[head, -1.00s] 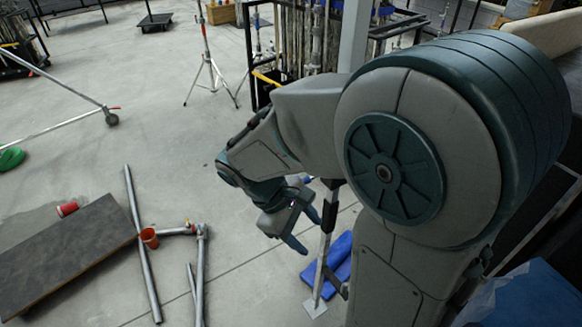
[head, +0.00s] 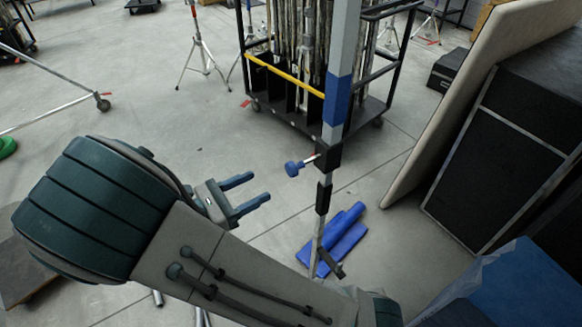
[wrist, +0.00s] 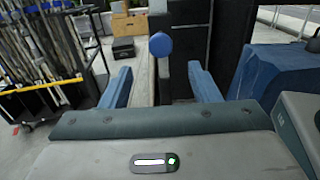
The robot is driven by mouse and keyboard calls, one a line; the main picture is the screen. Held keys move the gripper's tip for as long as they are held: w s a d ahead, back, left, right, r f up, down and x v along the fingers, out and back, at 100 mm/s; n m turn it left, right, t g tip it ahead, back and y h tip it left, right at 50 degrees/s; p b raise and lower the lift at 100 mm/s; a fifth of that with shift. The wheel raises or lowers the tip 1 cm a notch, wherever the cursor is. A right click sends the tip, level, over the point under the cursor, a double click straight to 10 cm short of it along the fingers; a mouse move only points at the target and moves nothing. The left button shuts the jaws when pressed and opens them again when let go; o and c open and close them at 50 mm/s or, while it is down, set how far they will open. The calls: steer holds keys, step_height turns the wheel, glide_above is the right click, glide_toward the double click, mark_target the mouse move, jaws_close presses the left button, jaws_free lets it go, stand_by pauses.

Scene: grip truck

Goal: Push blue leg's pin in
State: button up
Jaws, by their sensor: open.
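The blue leg (head: 338,98) is an upright grey pole with a blue band and black collars. Its pin has a round blue knob (head: 293,168) that stands out to the left of the upper black collar (head: 327,156). A short pale and red length of shaft shows between knob and collar. My gripper (head: 260,187) is open and empty, left of the knob and apart from it, its fingers pointing towards it. In the wrist view the knob (wrist: 160,44) shows beyond and between the two spread fingers (wrist: 159,75).
Blue sandbags (head: 335,240) lie at the pole's foot. A black cart of poles (head: 290,100) stands behind.

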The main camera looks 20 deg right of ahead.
mark_target(288, 171)
steer(key=p+x, duration=0.1)
steer(key=x, duration=0.9)
steer(key=shift+w+d, duration=0.1)
steer(key=shift+d, duration=0.25)
